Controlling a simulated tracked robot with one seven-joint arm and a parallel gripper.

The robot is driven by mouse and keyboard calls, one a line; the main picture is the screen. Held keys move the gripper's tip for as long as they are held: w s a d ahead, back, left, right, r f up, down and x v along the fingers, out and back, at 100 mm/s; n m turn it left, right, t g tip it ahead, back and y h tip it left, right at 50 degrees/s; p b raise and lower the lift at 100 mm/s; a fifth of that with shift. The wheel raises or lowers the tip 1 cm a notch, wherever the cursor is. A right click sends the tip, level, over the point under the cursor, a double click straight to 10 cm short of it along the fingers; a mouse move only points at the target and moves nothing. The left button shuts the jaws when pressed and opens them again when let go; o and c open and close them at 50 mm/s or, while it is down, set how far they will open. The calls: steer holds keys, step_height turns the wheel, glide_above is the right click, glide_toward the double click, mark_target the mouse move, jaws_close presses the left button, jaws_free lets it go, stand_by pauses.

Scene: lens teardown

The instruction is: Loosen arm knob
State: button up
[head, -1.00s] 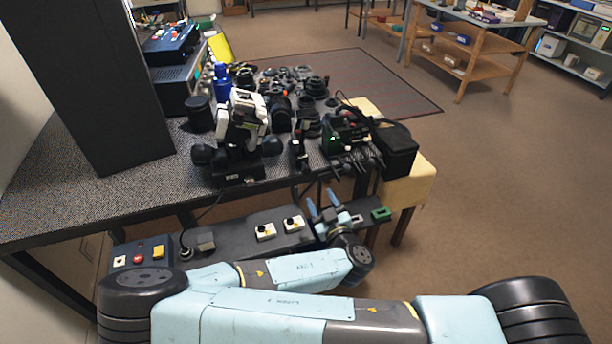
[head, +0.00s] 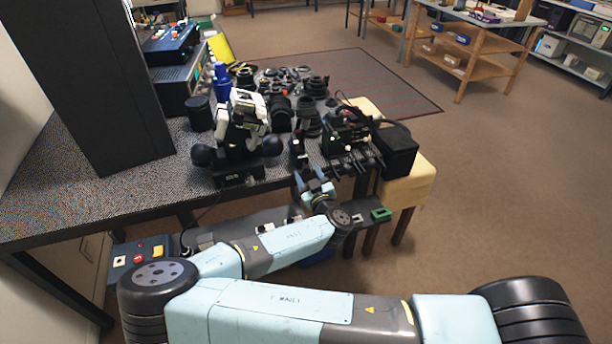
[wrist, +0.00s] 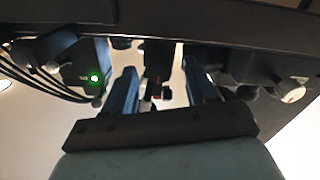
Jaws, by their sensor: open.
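My gripper (head: 309,180) is open, with its two blue fingers pointing at the front edge of the bench. Just beyond it, a small black upright stand (head: 299,150) stands at that edge. In the wrist view, a dark post with a small red part (wrist: 165,94) shows between the open fingers (wrist: 160,84), with no visible contact. I cannot tell for sure which part is the arm knob. A white and black microscope-like instrument (head: 243,120) with round black side knobs (head: 204,155) stands to the left.
A black device with green lights (head: 345,130) and cables sits close to the right of the stand. Lens parts (head: 290,85) crowd the bench behind. A panel with red and yellow buttons (head: 140,253) lies below the bench (head: 90,190). Open floor lies to the right.

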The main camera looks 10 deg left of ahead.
steer(key=c, duration=1)
steer(key=shift+o, duration=0.2)
steer(key=shift+s+a, duration=0.1)
steer(key=shift+a, duration=0.3)
steer(key=shift+d, duration=0.15)
steer(key=shift+c, duration=0.4)
steer(key=shift+d+f+n, duration=0.1)
steer(key=shift+n, duration=1.8)
steer(key=n, duration=0.5)
steer(key=shift+f, duration=0.1)
steer(key=n, duration=0.5)
steer(key=shift+s, duration=0.1)
steer(key=shift+n, duration=2)
